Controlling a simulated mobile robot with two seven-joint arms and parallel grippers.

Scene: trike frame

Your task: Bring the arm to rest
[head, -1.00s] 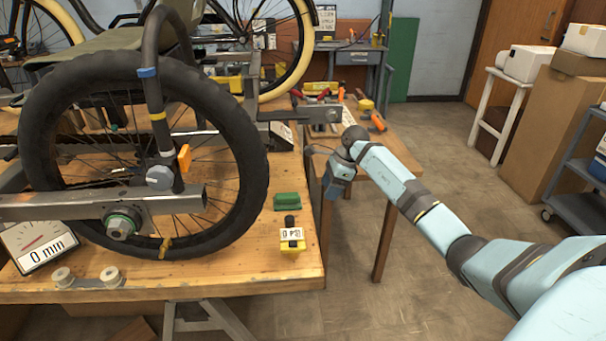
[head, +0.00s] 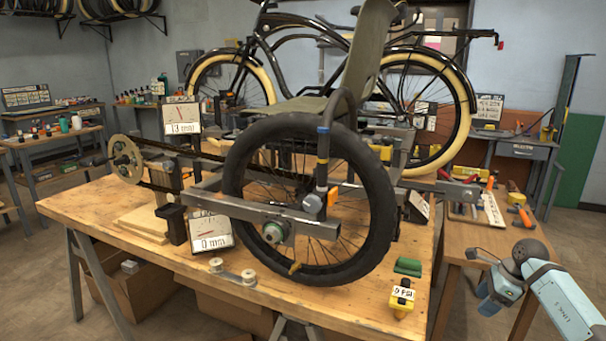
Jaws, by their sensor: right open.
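My right arm comes in at the lower right edge, in pale blue. Its gripper (head: 480,275) is open and empty. It appears beside the right end of the wooden workbench, in front of the smaller side table. The trike frame (head: 262,213) stands on the workbench with its black-tyred wheel (head: 377,190) towards me. The gripper is apart from the wheel, well to its right. My left gripper is out of view.
Tools lie on the side table (head: 462,243). A cream-tyred bicycle (head: 457,100) stands behind. Floor shows at the right.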

